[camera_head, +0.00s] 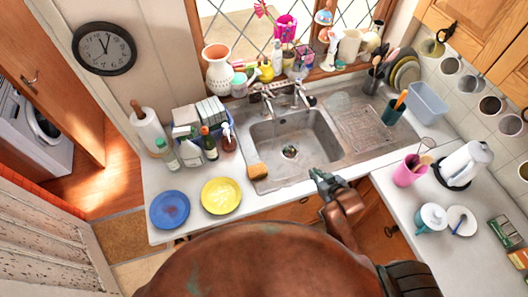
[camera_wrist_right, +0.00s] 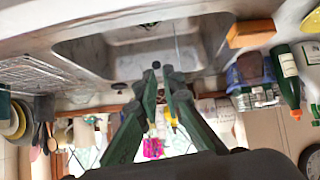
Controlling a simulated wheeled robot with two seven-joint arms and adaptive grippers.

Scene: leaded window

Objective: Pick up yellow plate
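The yellow plate (camera_head: 221,196) lies flat on the counter left of the sink, in the head view. My right gripper (camera_head: 320,177) is in front of the sink's near edge, well to the right of the plate and apart from it. In the right wrist view my right gripper (camera_wrist_right: 161,72) shows two dark green fingers with a narrow gap between their tips and nothing held. My left gripper is in neither view.
A blue plate (camera_head: 169,209) lies close left of the yellow plate. A sponge (camera_head: 257,171) sits right of it by the sink (camera_head: 290,150). Bottles (camera_head: 208,143) and a dish rack stand behind. A pink cup (camera_head: 408,172) and kettle (camera_head: 464,163) stand on the right counter.

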